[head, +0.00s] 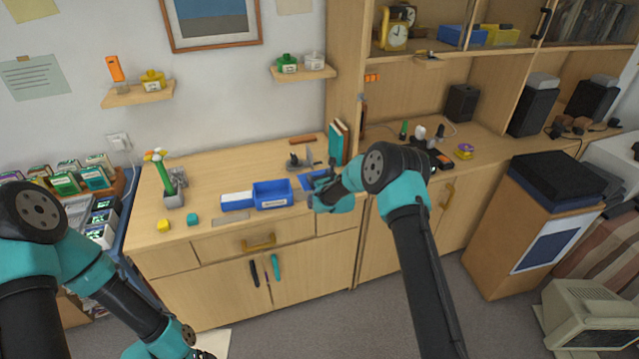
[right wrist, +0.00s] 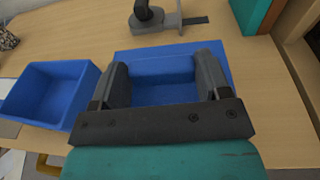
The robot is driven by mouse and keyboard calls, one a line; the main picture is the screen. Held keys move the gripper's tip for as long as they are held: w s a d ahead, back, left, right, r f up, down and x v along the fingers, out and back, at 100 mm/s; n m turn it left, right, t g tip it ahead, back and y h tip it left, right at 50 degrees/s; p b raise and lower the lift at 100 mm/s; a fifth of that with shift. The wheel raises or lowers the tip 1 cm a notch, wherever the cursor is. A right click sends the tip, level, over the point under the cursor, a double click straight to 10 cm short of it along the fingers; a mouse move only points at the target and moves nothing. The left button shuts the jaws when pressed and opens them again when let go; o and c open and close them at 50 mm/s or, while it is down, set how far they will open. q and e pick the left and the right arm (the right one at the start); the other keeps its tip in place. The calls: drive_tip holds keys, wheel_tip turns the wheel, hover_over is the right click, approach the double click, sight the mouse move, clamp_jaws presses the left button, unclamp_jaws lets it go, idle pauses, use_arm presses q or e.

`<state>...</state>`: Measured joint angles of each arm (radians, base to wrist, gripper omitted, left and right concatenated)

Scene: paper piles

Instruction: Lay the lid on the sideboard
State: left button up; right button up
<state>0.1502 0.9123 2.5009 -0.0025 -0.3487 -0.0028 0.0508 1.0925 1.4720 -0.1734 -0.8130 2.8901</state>
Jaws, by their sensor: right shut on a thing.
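My right gripper (head: 325,188) is over the sideboard (head: 290,232), just right of an open blue box (head: 272,195). In the right wrist view its two dark fingers (right wrist: 163,76) are shut on a blue piece, which looks like the lid (right wrist: 165,62). The lid also shows in the head view (head: 313,180), partly hidden by the gripper. It is close to the wooden top; I cannot tell whether it touches. The open box shows left of the lid in the right wrist view (right wrist: 52,92). My left arm is at the lower left, its gripper out of view.
A white-topped blue item (head: 237,201) lies left of the box. A grey tool-like item (right wrist: 155,18) stands behind the lid, and teal and brown books (head: 338,142) stand at the right.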

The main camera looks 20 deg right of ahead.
drive_tip(key=shift+f, duration=1.35)
drive_tip(key=shift+f, duration=0.6)
drive_tip(key=o, duration=0.9)
drive_tip(key=shift+o, duration=0.2)
drive_tip(key=shift+r, duration=0.1)
drive_tip(key=shift+r, duration=0.6)
drive_tip(key=s+d+r, duration=0.1)
drive_tip(key=s, duration=1.1)
drive_tip(key=shift+d+r, duration=0.3)
